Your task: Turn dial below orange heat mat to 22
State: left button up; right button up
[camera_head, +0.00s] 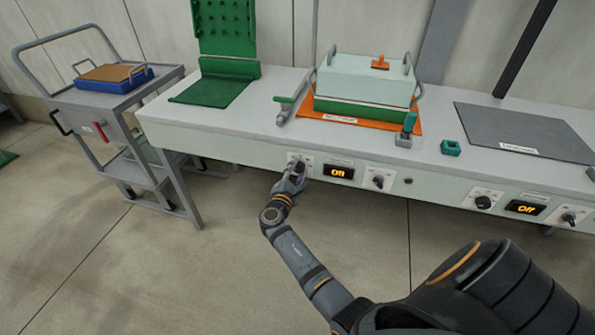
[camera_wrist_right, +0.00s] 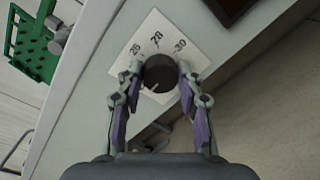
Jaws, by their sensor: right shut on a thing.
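The orange heat mat (camera_head: 340,119) lies on the bench under a pale lidded box. On the bench front below its left part is a white dial plate (camera_head: 308,159) with a dark knob. My right gripper (camera_head: 295,174) is at this knob and partly hides it. In the right wrist view the round black dial (camera_wrist_right: 160,72) sits between the two fingertips, and the gripper is shut on it. The figures 26, 28 and 30 show on the plate above it; the lower figures are hidden. A small pale mark shows near the knob's lower left edge. My left gripper is not in view.
An amber display (camera_head: 338,171) reading "On" is right of the dial, then a second dial (camera_head: 378,180). Another display (camera_head: 525,207) reads "Off" below the grey mat (camera_head: 520,130). A grey cart (camera_head: 100,100) stands at the left. The floor before the bench is clear.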

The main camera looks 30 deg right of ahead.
aim_at(301, 140)
jog(key=o, duration=1.2)
jog(key=shift+c, duration=0.2)
notch_tip(301, 140, up, 10)
jog(key=shift+w, duration=0.1)
